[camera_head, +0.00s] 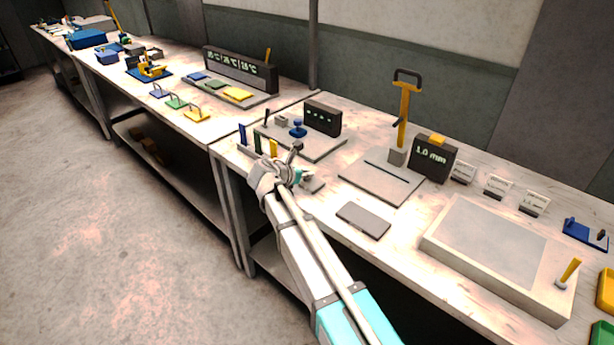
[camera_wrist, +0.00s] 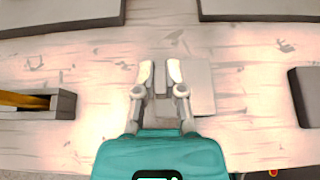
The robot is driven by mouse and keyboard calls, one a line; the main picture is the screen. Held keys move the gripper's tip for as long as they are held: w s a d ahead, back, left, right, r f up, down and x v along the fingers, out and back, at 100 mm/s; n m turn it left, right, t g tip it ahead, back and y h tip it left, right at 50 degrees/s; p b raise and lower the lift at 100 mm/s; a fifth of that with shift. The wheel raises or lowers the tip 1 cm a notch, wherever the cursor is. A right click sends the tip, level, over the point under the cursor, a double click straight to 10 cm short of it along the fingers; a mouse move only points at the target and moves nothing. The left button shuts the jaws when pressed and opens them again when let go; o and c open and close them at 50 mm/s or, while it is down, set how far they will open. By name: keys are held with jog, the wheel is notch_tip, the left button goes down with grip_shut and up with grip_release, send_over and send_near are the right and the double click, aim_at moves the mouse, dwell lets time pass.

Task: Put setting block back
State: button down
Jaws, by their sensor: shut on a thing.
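My gripper (camera_head: 292,165) is over the bench near its front edge, and in the wrist view its two fingertips (camera_wrist: 160,72) point away from the camera. They are shut on a small narrow grey block (camera_wrist: 160,82), which I take to be the setting block. In the head view the block is hard to make out behind the gripper. A flat light-grey pad (camera_wrist: 202,88) lies just right of the fingers in the wrist view; it shows in the head view (camera_head: 313,184) beside the gripper. I cannot tell whether the held block touches the bench.
A plate with a blue knob (camera_head: 298,128) stands behind the gripper. A lever press (camera_head: 399,125), a "1.0 mm" display (camera_head: 432,160) and a flat grey plate (camera_head: 363,220) are to the right.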

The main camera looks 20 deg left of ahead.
jog(key=shift+f, duration=0.1)
jog(key=c, duration=0.7)
grip_release()
jog(key=shift+s+a+r+p, duration=0.15)
jog(key=shift+s+r+p, duration=0.2)
jog(key=shift+s+r, duration=0.15)
jog(key=p+v, duration=0.4)
jog(key=v, duration=0.5)
jog(key=shift+p+v, duration=0.5)
jog(key=shift+v, duration=0.4)
jog(key=shift+s+f, duration=0.1)
jog(key=shift+f, duration=0.05)
